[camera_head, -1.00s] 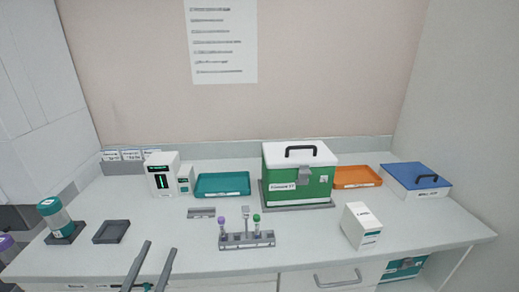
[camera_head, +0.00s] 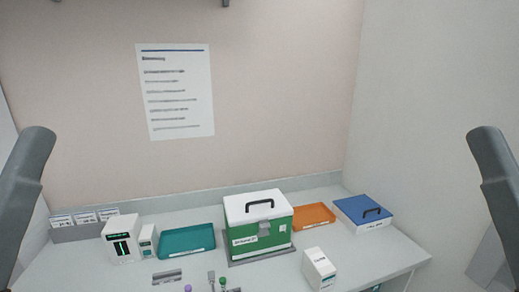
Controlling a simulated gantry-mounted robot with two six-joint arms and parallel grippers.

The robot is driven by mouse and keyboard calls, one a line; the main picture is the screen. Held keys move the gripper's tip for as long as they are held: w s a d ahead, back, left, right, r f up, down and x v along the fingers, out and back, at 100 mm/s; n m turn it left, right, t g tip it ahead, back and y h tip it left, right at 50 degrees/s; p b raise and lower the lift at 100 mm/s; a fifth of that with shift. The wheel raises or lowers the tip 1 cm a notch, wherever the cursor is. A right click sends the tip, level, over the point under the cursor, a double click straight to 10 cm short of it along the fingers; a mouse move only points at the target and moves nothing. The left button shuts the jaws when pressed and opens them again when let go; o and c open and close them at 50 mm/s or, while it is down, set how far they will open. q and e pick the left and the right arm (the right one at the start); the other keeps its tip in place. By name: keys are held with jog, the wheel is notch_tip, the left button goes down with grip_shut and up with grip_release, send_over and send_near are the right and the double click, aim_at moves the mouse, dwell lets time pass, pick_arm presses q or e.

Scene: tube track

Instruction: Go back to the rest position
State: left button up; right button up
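Neither of my grippers shows clearly. A grey link of my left arm (camera_head: 22,195) rises at the left edge of the view. A matching link of my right arm (camera_head: 500,190) stands at the right edge. Both are apart from the bench things, and their fingers are not visible. Small dark parts hang at the top edge, too cut off to identify.
The bench holds a white device (camera_head: 121,240), a teal tray (camera_head: 187,241), a green box with white lid (camera_head: 262,242), an orange tray (camera_head: 310,217), a blue-lidded box (camera_head: 363,213) and a white carton (camera_head: 318,269). Tube caps (camera_head: 223,281) show at the bottom edge.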

notch_tip(320, 180, up, 30)
jog(key=f+p, duration=0.1)
jog(key=p, duration=2.5)
notch_tip(320, 180, down, 44)
jog(key=b, duration=4.4)
notch_tip(320, 180, up, 44)
jog(key=p, duration=4.4)
jog(key=shift+r, duration=0.25)
